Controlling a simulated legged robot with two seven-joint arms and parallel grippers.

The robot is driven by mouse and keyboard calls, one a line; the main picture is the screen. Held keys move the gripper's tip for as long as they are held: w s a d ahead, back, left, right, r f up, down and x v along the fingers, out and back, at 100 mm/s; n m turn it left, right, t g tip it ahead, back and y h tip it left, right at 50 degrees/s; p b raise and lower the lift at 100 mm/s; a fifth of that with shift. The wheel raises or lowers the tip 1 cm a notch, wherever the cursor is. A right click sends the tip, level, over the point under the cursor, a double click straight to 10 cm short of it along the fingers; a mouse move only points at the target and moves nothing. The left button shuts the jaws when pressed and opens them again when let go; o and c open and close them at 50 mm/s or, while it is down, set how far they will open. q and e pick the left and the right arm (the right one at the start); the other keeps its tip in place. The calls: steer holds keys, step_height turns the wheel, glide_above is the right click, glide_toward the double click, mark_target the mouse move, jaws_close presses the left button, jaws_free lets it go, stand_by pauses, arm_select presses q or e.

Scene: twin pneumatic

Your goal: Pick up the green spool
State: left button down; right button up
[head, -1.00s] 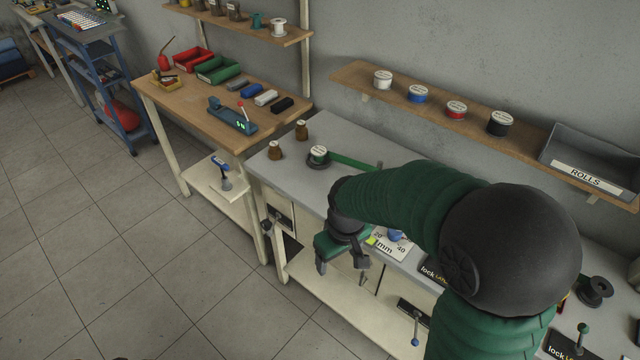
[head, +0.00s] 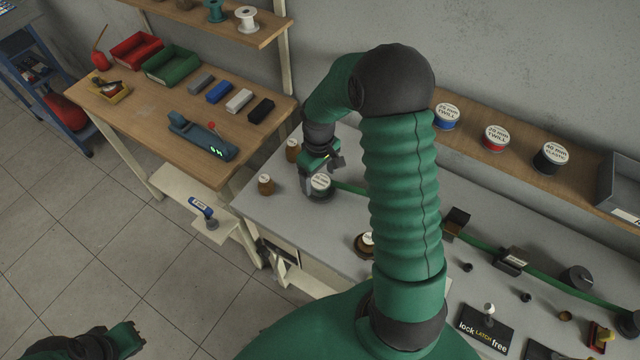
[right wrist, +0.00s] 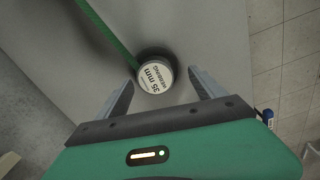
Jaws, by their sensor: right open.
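The green spool (head: 320,187), a dark-rimmed roll with a white label and green webbing running off it, stands on the grey bench near its left end. In the right wrist view the spool (right wrist: 155,75) lies ahead of and between the fingertips, its label reading 35 mm. My right gripper (head: 322,170) is open and empty, just above the spool in the head view; I cannot tell whether it touches. Its open fingers also show in the right wrist view (right wrist: 160,88). My left gripper (head: 125,340) is at the bottom left, far from the bench; its jaws are unclear.
Two brown bottles, one (head: 266,185) in front and one (head: 292,150) behind, stand left of the spool. The webbing (head: 350,188) passes behind my right arm towards fittings (head: 510,261) on the right. A shelf (head: 470,160) with rolls runs along the wall.

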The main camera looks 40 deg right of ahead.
mark_target(319, 181)
steer(key=f, duration=0.3)
steer(key=shift+w+d+f, duration=0.15)
steer(key=shift+w+f, duration=0.15)
steer(key=shift+w, duration=0.05)
steer(key=shift+w+d+f, duration=0.1)
steer(key=shift+d, duration=0.2)
steer(key=shift+s+d, duration=0.2)
steer(key=shift+d, duration=0.05)
steer(key=c, duration=0.5)
steer(key=shift+c, duration=1.2)
steer(key=shift+a, duration=0.3)
steer(key=c, duration=0.7)
steer(key=shift+w+a, duration=0.1)
steer(key=shift+c, duration=0.7)
arm_select(q)
steer(key=shift+w, duration=0.25)
steer(key=shift+d, duration=0.1)
arm_select(e)
steer(key=shift+r, duration=0.2)
